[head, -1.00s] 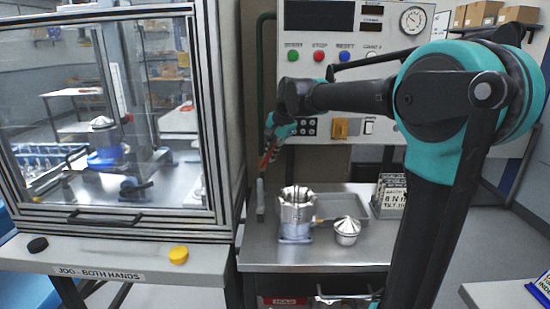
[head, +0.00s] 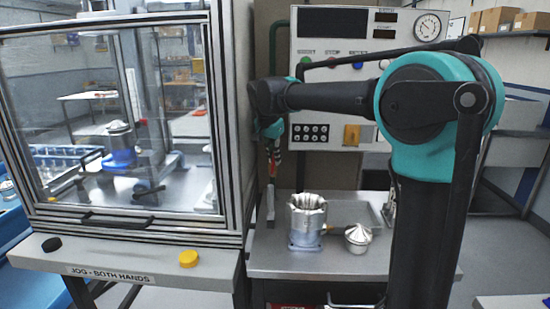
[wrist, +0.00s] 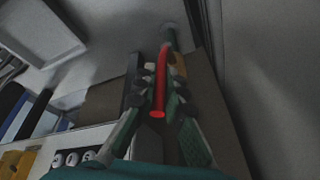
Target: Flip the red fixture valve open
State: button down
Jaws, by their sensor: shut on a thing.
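The red valve handle (wrist: 160,86) is a bar running between my gripper's fingers in the wrist view, its near end toward the camera. My gripper (wrist: 160,92) is shut on it, with fingers on both sides. In the head view, my gripper (head: 272,146) points down beside the cabinet, with the red handle (head: 272,163) showing small and nearly upright below it. A grey post (head: 270,203) stands below the handle at the bench's left edge. The valve's body and pivot are too small or covered to make out.
A glass-fronted cabinet (head: 226,130) stands close on the left. On the metal bench (head: 340,265) are a fluted metal housing (head: 306,220) and a cone-topped part (head: 358,238). A control panel (head: 345,85) is behind. Two buttons, black (head: 51,244) and yellow (head: 188,258), sit on the left ledge.

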jog(key=c, duration=1.6)
grip_release()
jog(key=v, duration=1.2)
jog(key=shift+c, duration=0.4)
